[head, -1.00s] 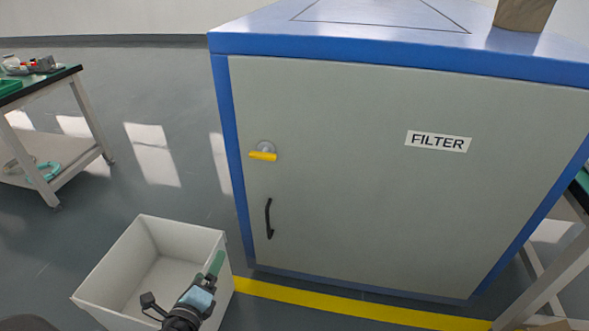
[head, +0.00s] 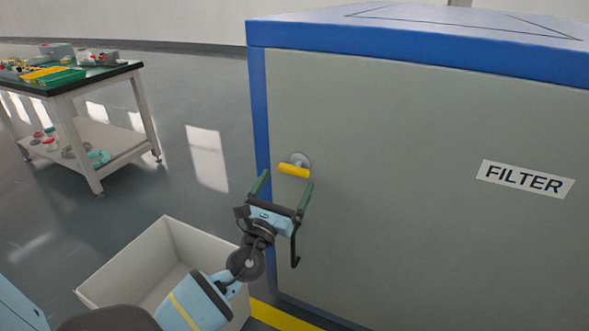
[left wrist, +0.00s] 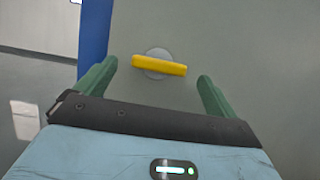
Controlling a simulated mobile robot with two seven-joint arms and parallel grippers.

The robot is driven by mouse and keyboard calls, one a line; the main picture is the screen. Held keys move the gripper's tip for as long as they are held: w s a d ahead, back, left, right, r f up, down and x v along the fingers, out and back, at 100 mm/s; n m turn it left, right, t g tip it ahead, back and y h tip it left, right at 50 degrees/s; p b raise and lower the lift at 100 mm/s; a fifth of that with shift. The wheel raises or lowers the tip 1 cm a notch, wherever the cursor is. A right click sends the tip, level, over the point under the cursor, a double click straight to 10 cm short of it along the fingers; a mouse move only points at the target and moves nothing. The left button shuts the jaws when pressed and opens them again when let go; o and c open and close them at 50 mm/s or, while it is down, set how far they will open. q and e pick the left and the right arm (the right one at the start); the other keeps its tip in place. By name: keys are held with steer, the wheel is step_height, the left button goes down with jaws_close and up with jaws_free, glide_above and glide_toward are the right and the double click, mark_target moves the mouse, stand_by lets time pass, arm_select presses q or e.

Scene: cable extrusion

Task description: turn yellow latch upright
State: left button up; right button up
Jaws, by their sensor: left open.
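The yellow latch (head: 293,171) is on the grey door of the blue-framed filter cabinet, on a round grey mount. It lies nearly horizontal, tilted slightly down to the right. In the left wrist view the latch (left wrist: 159,65) appears ahead, between the two green fingers and beyond their tips. My left gripper (head: 284,182) is open and empty, just below and in front of the latch, apart from it. It also shows in the left wrist view (left wrist: 156,72). My right gripper is not in view.
A black door handle (head: 295,248) is below the latch, partly behind my gripper. A white open bin (head: 120,267) stands on the floor left of the cabinet (head: 420,150). A workbench (head: 104,76) with parts stands at the back left, with open floor between.

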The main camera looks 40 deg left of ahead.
mark_target(292, 173)
arm_select(q)
steer(key=shift+x, duration=2.65)
steer(key=shift+f, duration=0.1)
steer(key=c, duration=1)
